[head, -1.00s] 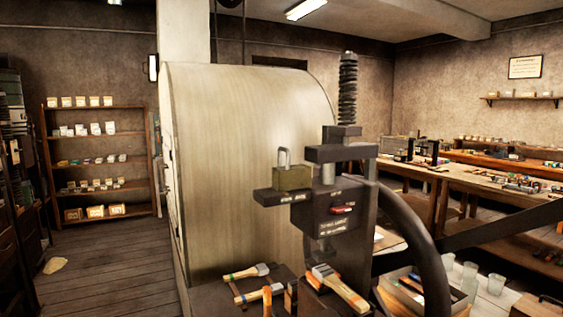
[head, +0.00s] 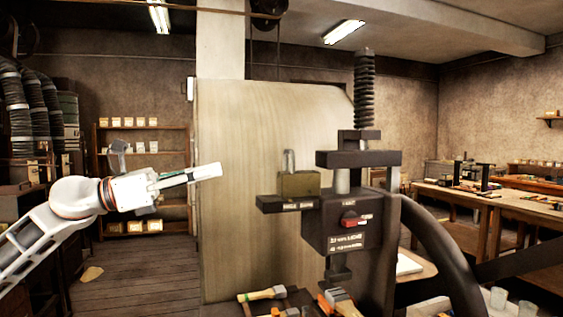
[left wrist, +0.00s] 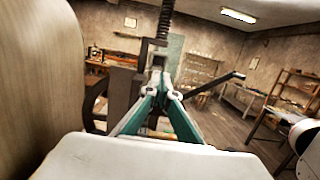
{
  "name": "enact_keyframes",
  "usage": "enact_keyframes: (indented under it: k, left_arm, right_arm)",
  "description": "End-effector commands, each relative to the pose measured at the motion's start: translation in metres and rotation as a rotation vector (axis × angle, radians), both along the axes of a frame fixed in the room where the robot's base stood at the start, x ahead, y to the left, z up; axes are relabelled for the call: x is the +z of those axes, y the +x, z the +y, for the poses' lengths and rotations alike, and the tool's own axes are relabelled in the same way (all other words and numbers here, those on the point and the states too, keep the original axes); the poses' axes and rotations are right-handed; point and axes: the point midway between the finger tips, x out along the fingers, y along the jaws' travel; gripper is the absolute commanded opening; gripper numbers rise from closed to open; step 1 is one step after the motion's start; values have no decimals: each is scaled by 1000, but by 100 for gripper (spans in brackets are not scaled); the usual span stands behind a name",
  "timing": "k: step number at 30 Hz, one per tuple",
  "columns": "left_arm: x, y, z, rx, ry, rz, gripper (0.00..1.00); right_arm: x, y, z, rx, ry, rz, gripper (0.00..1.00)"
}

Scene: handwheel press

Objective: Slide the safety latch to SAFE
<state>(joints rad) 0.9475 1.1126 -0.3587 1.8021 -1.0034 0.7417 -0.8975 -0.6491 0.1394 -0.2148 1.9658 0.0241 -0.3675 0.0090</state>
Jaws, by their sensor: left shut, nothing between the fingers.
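The dark handwheel press (head: 350,240) stands right of centre in the head view. A brass block with a grey loop (head: 300,184) sits upright on its side ledge (head: 284,204), which bears small labels too small to read. A small red piece (head: 351,219) sits on the press front beside white labels; I cannot tell which part is the safety latch. My left gripper (head: 218,170) is shut and empty, left of the brass block and apart from it in the picture. In the left wrist view its teal fingers (left wrist: 158,76) meet in front of the press screw (left wrist: 165,22).
A large pale curved casing (head: 250,130) stands behind the press. The handwheel (head: 440,250) is at its right. Brushes (head: 262,294) lie below the press. Shelves (head: 145,155) stand at back left, workbenches (head: 460,197) at right.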

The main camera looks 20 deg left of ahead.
Motion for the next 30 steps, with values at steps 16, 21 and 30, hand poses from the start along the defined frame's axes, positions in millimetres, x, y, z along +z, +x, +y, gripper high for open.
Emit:
enact_keyframes:
  k: [16, 21, 30]
  left_arm:
    - [8, 6, -11, 0, 5, -9, 0]
    - [16, 22, -36, -1, 3, -10, 0]
    - [27, 55, -83, -1, 4, -9, 0]
  right_arm:
    - [6, 1, -1, 0, -3, -1, 40]
    - [20, 4, -2, -1, -4, -7, 40]
    - [45, 9, -2, -2, -3, -23, 40]
